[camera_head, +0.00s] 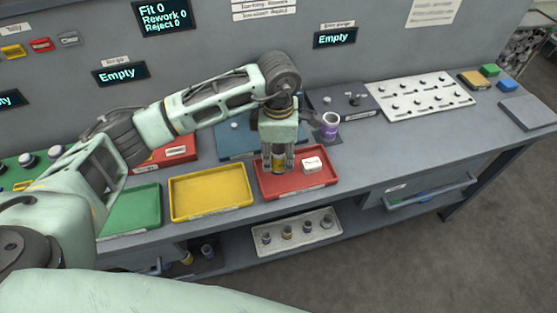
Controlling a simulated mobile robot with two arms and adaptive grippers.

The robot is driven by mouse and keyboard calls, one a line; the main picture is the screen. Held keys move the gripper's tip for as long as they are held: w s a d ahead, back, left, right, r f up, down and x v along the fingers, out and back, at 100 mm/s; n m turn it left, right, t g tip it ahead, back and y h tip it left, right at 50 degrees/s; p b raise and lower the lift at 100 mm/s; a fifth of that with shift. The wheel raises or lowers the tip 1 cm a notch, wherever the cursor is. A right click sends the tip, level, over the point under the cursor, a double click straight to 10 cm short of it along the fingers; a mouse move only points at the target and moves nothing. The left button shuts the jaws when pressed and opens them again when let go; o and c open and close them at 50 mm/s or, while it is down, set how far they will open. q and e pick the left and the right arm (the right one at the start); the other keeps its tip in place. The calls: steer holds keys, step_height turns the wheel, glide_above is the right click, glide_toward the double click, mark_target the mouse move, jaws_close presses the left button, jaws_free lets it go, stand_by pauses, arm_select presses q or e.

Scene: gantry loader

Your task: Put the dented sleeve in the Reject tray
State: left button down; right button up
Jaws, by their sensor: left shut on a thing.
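My left gripper (278,165) points down over the left part of the red tray (297,191). It is shut on a small dark sleeve with a yellow band (278,162). The sleeve is upright between the fingers, at or just above the tray floor; I cannot tell if it touches. A dent is too small to make out. The red tray has a label on its front edge that I cannot read, and a white labelled block (312,165) sits in its right part. My right gripper is not in view.
A yellow tray (210,206) and a green tray (133,224) stand left of the red one, both empty where visible. A purple cylinder (329,127) stands behind the red tray. A white rack with several sleeves (320,231) is on the lower shelf. A display reads "Reject 0" (163,16).

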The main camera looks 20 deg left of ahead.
mark_target(278, 165)
arm_select(q)
steer(key=shift+f, duration=0.25)
step_height(278, 165, down, 3)
steer(key=shift+f+p, duration=0.1)
steer(key=shift+p, duration=0.75)
steer(key=shift+f, duration=0.1)
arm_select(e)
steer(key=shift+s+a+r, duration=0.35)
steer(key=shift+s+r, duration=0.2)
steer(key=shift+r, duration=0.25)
arm_select(q)
steer(key=shift+f+b, duration=0.2)
steer(key=shift+b, duration=0.1)
steer(key=c, duration=1.3)
jaws_free()
steer(key=shift+o, duration=0.2)
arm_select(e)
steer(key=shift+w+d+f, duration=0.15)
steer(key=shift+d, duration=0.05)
